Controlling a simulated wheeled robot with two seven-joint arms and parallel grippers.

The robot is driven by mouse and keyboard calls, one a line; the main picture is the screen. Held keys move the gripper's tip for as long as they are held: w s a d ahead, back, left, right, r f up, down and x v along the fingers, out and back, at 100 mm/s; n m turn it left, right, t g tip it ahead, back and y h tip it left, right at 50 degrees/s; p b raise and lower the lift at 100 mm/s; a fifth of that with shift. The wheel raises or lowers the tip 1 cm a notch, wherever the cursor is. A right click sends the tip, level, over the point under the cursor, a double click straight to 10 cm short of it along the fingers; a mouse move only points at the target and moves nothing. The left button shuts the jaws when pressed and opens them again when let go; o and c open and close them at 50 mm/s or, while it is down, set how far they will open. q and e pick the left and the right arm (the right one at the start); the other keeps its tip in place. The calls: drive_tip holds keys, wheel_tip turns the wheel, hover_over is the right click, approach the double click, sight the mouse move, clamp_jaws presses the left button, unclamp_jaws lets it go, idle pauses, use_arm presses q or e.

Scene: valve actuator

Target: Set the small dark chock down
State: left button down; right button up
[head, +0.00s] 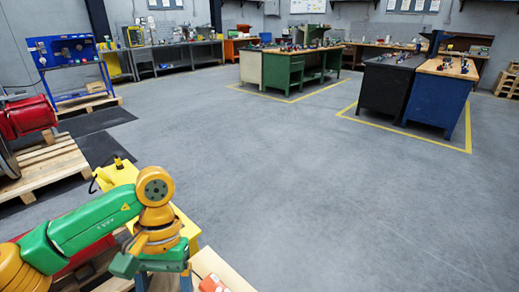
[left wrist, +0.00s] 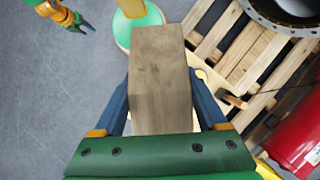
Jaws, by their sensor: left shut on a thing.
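The chock (left wrist: 162,75) is a brown-grey wooden block in the left wrist view. My left gripper (left wrist: 162,90) is shut on it, with one blue finger along each side.
A wooden pallet (left wrist: 232,42) and a dark flange ring (left wrist: 290,14) lie right of the chock, with a red cylinder (left wrist: 298,140) lower right. A yellow stand (head: 186,222) is beside my left arm. The middle floor is clear; workbenches (head: 300,66) stand far back.

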use_arm(q)
drive_tip(key=shift+w+r, duration=0.1)
drive_tip(key=shift+r, duration=0.2)
use_arm(e)
drive_tip(key=shift+r, duration=0.35)
use_arm(q)
drive_tip(key=shift+r, duration=0.25)
wheel_tip(320, 180, up, 2)
drive_tip(key=shift+r, duration=0.1)
drive_tip(key=shift+d+f, duration=0.1)
drive_tip(key=shift+f, duration=1.35)
use_arm(e)
drive_tip(key=shift+f, duration=0.1)
